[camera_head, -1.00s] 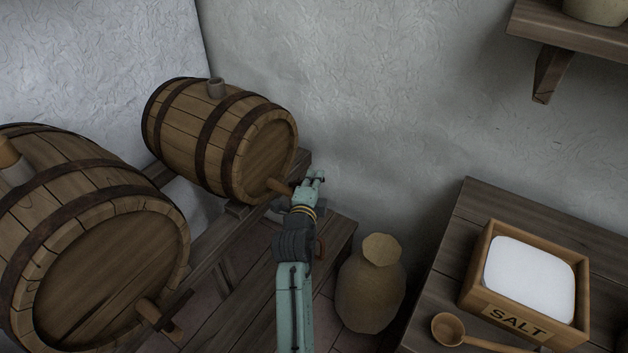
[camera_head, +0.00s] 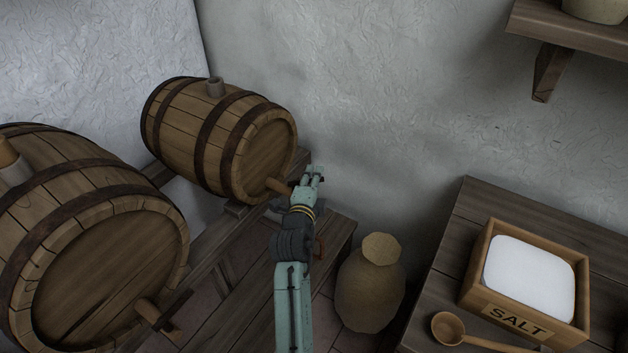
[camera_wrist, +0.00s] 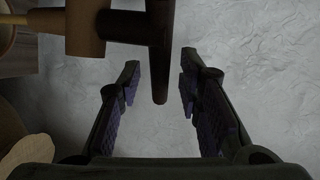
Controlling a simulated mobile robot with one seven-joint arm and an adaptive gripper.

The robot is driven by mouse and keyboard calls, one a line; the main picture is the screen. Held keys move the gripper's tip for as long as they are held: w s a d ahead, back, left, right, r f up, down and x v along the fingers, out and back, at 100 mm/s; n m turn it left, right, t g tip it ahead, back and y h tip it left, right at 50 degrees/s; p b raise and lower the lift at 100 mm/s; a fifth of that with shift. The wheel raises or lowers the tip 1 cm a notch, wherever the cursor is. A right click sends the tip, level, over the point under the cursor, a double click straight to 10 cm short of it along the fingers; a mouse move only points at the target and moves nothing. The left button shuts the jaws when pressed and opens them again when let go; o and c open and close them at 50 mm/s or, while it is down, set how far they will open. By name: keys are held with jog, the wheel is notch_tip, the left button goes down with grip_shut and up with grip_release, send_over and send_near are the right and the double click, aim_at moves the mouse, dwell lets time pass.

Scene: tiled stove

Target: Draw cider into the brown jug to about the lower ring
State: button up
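The smaller barrel (camera_head: 215,135) lies on a wooden stand at the back, its wooden tap (camera_head: 278,186) pointing right. My gripper (camera_head: 314,172) is at the end of this tap. In the wrist view the tap (camera_wrist: 85,32) enters from the upper left, and its dark handle (camera_wrist: 160,50) reaches down between the spread fingers (camera_wrist: 160,80). The fingers are open, with gaps on both sides of the handle. The brown jug is mostly hidden behind my arm; a reddish-brown curved piece (camera_head: 320,248) right of the wrist may be its handle. Its fill level and rings cannot be seen.
A larger barrel (camera_head: 95,245) with its own tap (camera_head: 155,315) lies at the left. A tied sack (camera_head: 370,290) stands right of the stand. A table at the right holds a salt box (camera_head: 500,312) and a wooden ladle (camera_head: 448,328). A shelf (camera_head: 570,30) juts out above.

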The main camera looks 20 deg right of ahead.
jog(key=v, duration=1.2)
